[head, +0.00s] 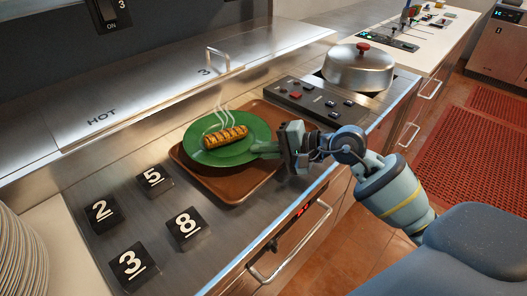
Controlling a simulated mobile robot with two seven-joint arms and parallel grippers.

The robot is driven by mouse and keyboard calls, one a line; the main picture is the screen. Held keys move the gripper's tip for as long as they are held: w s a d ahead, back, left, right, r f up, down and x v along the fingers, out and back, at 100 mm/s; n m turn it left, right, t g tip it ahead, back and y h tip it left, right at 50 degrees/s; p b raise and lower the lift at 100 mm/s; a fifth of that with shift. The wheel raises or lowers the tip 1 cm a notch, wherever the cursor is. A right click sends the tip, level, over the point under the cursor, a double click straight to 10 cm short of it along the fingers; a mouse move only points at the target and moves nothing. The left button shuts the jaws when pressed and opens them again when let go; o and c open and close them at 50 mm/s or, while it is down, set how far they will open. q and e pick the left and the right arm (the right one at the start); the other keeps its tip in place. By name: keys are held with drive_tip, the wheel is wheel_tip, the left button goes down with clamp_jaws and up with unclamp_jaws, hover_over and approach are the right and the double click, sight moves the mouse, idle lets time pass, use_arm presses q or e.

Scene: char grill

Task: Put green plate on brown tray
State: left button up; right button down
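The green plate (239,156) carries a browned, grill-marked food item (225,138) with steam lines above it. The plate is over the brown tray (238,190) on the steel counter; its left part overlaps the tray's edge. Whether it rests fully on the tray or is held slightly above, I cannot tell. My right gripper (268,150) is at the plate's right rim, with its fingers reaching the rim. The fingers look close together there, and the rim between them is partly hidden. My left gripper is not in view.
A control panel (315,103) and a lidded pot (358,68) stand right. Stacked plates (20,262) are at lower left.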

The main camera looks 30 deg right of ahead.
drive_tip(key=shift+f, duration=0.3)
drive_tip(key=shift+f, duration=0.2)
drive_tip(key=c, duration=1.9)
unclamp_jaws()
